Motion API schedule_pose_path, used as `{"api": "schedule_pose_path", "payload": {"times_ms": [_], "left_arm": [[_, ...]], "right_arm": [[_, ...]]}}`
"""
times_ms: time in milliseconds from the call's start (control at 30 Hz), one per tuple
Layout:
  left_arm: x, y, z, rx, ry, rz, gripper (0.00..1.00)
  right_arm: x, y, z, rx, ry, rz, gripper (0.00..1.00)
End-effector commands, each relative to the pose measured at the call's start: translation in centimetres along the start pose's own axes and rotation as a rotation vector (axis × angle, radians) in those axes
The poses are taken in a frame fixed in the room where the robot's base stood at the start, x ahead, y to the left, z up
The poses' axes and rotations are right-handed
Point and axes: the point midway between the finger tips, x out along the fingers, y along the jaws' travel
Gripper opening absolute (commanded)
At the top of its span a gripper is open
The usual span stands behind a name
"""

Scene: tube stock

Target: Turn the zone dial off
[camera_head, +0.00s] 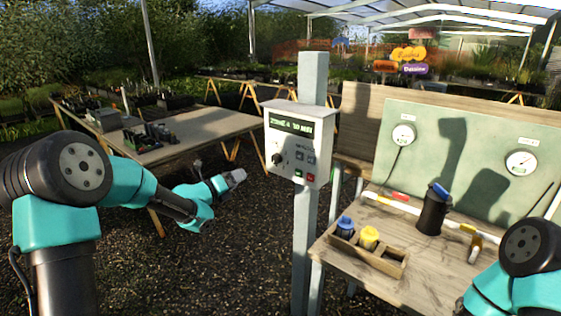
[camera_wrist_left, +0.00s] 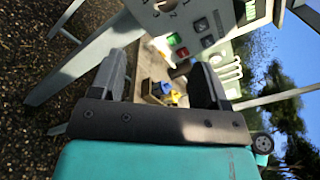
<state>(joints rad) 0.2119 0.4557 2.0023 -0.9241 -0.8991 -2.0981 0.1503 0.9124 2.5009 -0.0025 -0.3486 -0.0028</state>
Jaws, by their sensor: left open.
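The black zone dial (camera_head: 277,158) sits at the lower left of the face of a pale control box (camera_head: 325,120). The box's green display (camera_head: 292,126) seems to read "ZONE 4 10 MIN". The dial's pointer direction is too small to tell. In the left wrist view the dial (camera_wrist_left: 163,5) shows at the top edge, cut off, with numbers around it. My left gripper (camera_head: 238,175) is left of the box and slightly below the dial, apart from both. Its fingers are open and empty in the wrist view (camera_wrist_left: 160,80). My right gripper is out of view.
A green button (camera_head: 298,173) and a red button (camera_head: 310,177) sit low on the box, which is fixed to a grey post (camera_head: 304,240). A workbench (camera_head: 400,285) with a wooden tray stands to the right. Another table (camera_head: 190,135) stands behind left.

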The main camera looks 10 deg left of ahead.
Motion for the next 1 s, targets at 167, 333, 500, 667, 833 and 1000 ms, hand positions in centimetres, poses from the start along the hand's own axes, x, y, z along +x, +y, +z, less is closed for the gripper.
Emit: {"api": "schedule_pose_path", "payload": {"times_ms": [167, 333, 500, 667, 833, 1000], "left_arm": [[-0.1, -0.8, 0.9, 0.072, -0.008, -0.022, 0.69], [-0.1, -0.7, 0.9, 0.068, -0.008, -0.021, 0.69], [0.2, -0.7, 0.8, 0.067, -0.007, -0.02, 0.69], [1.5, -0.7, 0.8, 0.065, -0.006, -0.02, 0.69], [4.0, -0.8, 0.8, 0.065, -0.006, -0.021, 0.69], [6.9, -0.8, 0.8, 0.064, -0.006, -0.021, 0.69]], "right_arm": [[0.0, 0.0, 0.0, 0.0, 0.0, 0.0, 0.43], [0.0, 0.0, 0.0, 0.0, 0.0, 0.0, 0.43], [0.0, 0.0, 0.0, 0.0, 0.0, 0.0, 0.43], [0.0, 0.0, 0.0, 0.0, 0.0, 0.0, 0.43], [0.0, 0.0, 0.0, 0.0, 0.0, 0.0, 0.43], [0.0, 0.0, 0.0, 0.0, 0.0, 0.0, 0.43]]}}
